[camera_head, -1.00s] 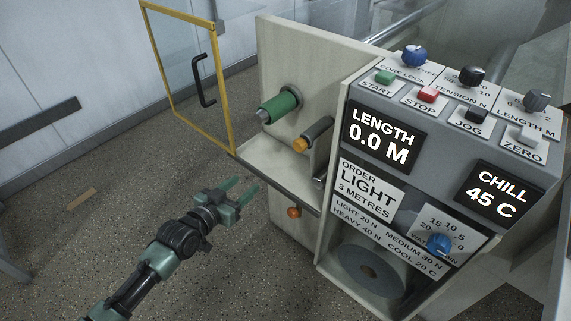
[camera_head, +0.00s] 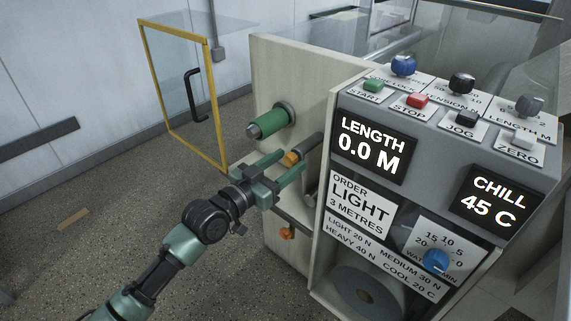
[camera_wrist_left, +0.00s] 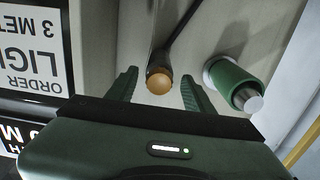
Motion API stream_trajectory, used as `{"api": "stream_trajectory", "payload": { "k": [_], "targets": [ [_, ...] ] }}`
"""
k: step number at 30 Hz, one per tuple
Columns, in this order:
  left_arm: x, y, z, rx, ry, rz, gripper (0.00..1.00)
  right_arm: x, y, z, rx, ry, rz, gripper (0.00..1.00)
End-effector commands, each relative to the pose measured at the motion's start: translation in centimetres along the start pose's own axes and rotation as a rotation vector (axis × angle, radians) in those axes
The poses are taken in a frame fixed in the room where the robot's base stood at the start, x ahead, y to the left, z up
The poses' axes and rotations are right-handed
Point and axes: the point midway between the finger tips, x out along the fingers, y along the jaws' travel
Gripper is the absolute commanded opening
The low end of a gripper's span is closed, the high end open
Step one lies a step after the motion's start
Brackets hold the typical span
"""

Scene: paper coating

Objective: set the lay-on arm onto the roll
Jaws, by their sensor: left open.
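The lay-on arm looks to be the dark bar (camera_wrist_left: 183,35) with an orange knob (camera_head: 290,159) on its end, beside the pale upright panel. In the left wrist view the knob (camera_wrist_left: 159,82) lies between the two fingers of my left gripper (camera_wrist_left: 157,88), with gaps on both sides. My left gripper (camera_head: 289,163) is open, its fingers reaching toward the panel around the knob. A green cylinder with a grey tip (camera_head: 267,123), apparently the roll or its core, sticks out of the panel up and left of the knob. My right gripper is out of view.
The control box (camera_head: 395,105) with buttons, dials and displays stands close on the right. A yellow-framed clear door (camera_head: 222,120) stands open at the left. Another orange knob (camera_head: 287,233) is below my gripper. A grey roll (camera_head: 362,290) sits in the lower bay.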

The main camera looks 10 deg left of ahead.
Motion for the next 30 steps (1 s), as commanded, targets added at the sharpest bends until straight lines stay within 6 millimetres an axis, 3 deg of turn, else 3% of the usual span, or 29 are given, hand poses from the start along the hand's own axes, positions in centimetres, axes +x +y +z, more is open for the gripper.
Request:
{"api": "stream_trajectory", "payload": {
  "k": [6,12,30],
  "targets": [
    [0.04,0.02,0.05,0.000,-0.001,0.000,0.52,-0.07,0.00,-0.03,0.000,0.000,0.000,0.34],
    [0.02,0.01,0.05,-0.001,-0.001,0.000,0.00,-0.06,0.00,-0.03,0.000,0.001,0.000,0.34],
    [0.00,0.01,0.08,-0.001,-0.001,0.000,0.00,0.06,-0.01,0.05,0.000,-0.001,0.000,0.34]
  ]
}}
